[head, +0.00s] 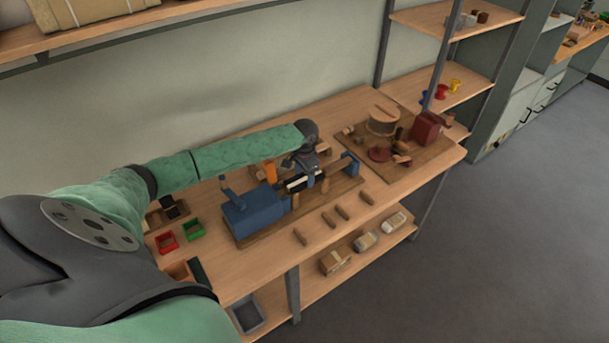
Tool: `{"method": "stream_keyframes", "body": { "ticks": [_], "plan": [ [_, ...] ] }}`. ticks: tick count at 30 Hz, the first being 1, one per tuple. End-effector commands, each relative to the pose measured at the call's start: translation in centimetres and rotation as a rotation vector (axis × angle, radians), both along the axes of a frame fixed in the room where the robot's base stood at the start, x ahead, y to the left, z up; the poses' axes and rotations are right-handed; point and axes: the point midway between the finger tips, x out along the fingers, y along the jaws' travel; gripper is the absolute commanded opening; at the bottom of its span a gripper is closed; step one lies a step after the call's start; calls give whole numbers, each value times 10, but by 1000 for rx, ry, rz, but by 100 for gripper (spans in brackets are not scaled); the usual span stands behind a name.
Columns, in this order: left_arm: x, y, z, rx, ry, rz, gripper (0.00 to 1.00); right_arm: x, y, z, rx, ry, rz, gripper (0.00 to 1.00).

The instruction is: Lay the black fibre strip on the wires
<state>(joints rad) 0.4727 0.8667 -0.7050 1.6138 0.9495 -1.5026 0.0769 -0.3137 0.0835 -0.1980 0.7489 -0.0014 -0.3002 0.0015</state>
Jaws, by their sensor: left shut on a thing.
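A blue twisting machine on a wooden base (240,211) stands on the bench, with a blue block at its left end and a blue post (347,163) at its right. My left gripper (304,172) is over the middle of the machine, pointing down. It is shut on a small dark strip, which looks like the black fibre strip (292,189). The strip is low, by the line between the machine's ends. The wires are too small to make out, so I cannot tell whether the strip touches them. My right gripper is not in view.
Several short wooden handles (342,212) lie in front of the machine. A red bin (167,242) and a green bin (193,229) are at the left. A board with a round wooden drum (383,121) and a red machine (427,127) stands at the right.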

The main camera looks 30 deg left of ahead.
Motion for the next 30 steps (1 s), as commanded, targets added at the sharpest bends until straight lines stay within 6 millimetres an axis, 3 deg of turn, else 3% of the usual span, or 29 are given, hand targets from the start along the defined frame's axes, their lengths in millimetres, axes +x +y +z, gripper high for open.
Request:
{"method": "stream_keyframes", "body": {
  "ticks": [22, 23, 24, 26, 30],
  "plan": [
    [0, 0, -5, 0, 0, 0, 35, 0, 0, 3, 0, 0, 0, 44],
    [0, 0, -5, 0, 0, 0, 63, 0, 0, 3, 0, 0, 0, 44],
    [0, 0, -5, 0, 0, 0, 71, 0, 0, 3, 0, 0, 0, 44],
    [0, 0, -5, 0, 0, 0, 83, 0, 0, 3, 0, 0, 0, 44],
    [0, 0, -5, 0, 0, 0, 83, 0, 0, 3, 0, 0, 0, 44]
  ]
}}
